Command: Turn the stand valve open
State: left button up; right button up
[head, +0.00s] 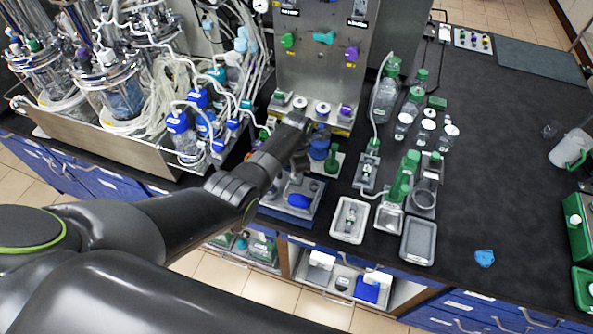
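A small grey stand (368,174) with a tube fitting and a green-topped piece stands on the black bench right of my arm. It may be the stand valve, but its handle is too small to make out. My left arm comes in from the left, and its gripper end (299,130) is over the front of the steel panel unit, beside a blue round part (319,147). The fingers are dark and partly hidden, so I cannot tell if they are open or touching anything. My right gripper is not in view.
The steel panel (320,70) with green, teal and purple knobs rises behind the gripper. Bottles with green caps (386,95) and white trays (350,220) crowd the bench to the right. Glass vessels with tubing (110,85) fill the left. The bench's right side is mostly clear.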

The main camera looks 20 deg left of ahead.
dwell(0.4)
pick_arm(q)
jog(key=o, duration=1)
jog(key=shift+r, duration=0.15)
jog(key=shift+r, duration=0.5)
jog(key=shift+r+b, duration=0.8)
jog(key=shift+r, duration=7.3)
